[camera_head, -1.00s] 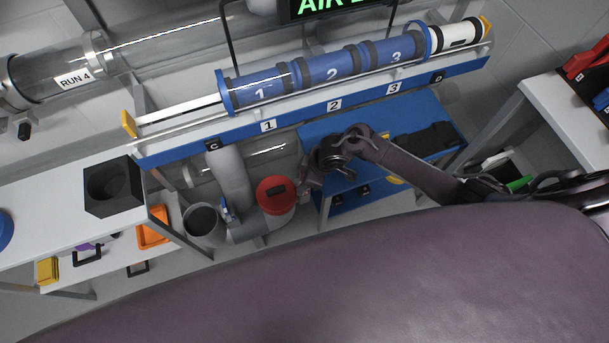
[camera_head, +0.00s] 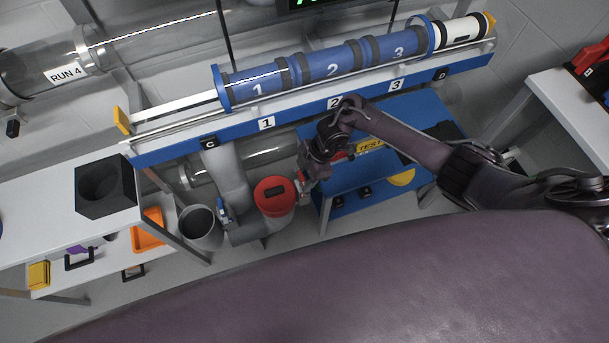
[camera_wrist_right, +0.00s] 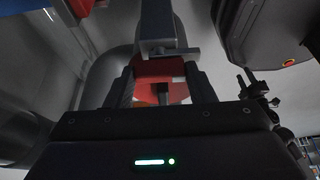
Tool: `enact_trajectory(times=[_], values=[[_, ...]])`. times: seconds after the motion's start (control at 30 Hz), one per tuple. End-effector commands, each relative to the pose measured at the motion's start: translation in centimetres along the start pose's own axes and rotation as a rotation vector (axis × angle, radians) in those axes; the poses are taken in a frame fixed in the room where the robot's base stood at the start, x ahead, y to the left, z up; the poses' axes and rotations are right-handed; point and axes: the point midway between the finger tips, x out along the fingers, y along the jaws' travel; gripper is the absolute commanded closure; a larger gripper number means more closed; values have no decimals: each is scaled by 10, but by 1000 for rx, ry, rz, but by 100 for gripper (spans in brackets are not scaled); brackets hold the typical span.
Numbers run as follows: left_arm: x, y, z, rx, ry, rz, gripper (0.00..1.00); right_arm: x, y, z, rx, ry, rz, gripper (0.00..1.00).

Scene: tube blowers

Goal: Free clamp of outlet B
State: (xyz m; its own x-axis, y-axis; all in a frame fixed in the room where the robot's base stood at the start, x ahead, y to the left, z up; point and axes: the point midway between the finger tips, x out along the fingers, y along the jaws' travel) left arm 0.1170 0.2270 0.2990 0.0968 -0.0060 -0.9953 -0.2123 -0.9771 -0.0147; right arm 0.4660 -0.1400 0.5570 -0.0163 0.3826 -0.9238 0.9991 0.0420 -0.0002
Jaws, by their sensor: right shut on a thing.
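My right gripper (camera_head: 304,184) reaches down beside the red-lidded grey canister (camera_head: 274,194), at its right side. In the right wrist view, its two dark fingers (camera_wrist_right: 161,88) are shut on a red clamp part (camera_wrist_right: 160,70), with a grey bar (camera_wrist_right: 168,48) just beyond it. The head view shows the gripper's tips only small and partly blended with red. A small blue clamp (camera_head: 223,210) sits on the grey pipe (camera_head: 228,178) left of the canister. No label for outlet B is readable. My left gripper is not in view.
A blue rail (camera_head: 180,151) with blue tubes numbered 1 to 3 (camera_head: 332,68) runs above the arm. A blue stand (camera_head: 345,188) is right of the gripper. An open grey pipe mouth (camera_head: 199,224) and a black block (camera_head: 106,190) lie to the left.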

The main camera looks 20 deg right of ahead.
Motion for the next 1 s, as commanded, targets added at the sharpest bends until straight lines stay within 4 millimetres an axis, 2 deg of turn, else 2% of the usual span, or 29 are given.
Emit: enact_trajectory(times=[0.1, 0.4, 0.43, 0.57, 0.87, 1.0], values=[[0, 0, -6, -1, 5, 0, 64, 0, 0, 0, -9, -1, -2, 74], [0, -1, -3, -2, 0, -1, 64, 0, 0, 0, -10, -1, -3, 74], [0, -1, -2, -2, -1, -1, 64, 0, 0, 0, -10, -1, -3, 47], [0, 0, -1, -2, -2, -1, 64, 0, 0, 0, -9, -1, -3, 30], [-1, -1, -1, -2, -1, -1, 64, -2, 0, 0, -8, -1, -2, 29], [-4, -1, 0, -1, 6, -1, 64, -17, 0, 0, -8, -1, -1, 29]])
